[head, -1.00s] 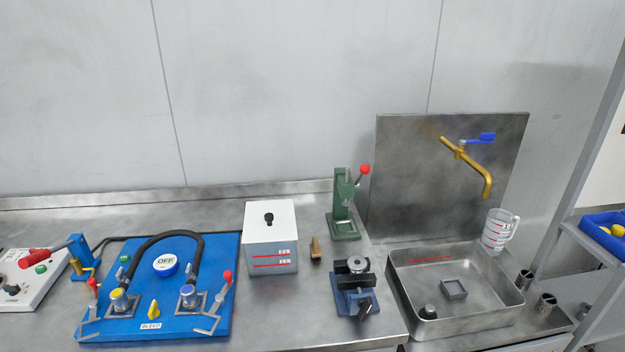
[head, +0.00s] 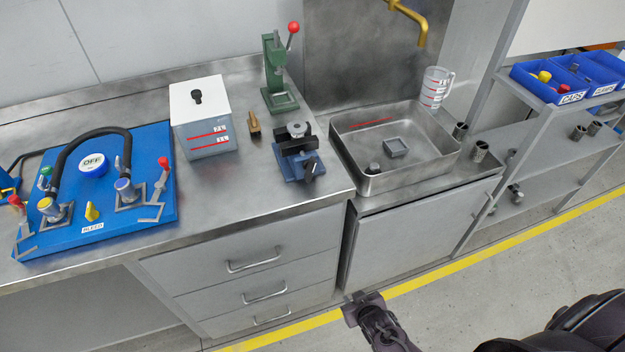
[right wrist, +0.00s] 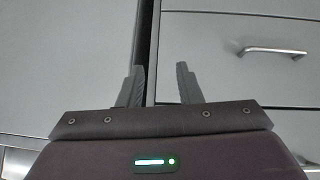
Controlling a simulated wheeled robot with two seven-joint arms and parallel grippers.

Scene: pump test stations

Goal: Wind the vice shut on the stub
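The small vice (head: 290,165) has a blue base and dark jaws and stands near the front edge of the steel bench. The stub (head: 297,129), a round grey metal piece, sits at the top between the jaws; I cannot tell whether both jaws touch it. The vice's dark handle (head: 312,170) sticks out at its front right. My right gripper (head: 360,302) is well below and in front of the vice, before the cabinet. In the right wrist view its fingers (right wrist: 160,72) are apart with nothing between them. My left gripper is not in view.
A white-lidded tank (head: 205,125), a brown block (head: 253,126) and a green press (head: 279,85) stand around the vice. A steel sink tray (head: 400,180) is to its right. A blue pump board (head: 150,185) is at left. Drawers (head: 240,260) are below the bench.

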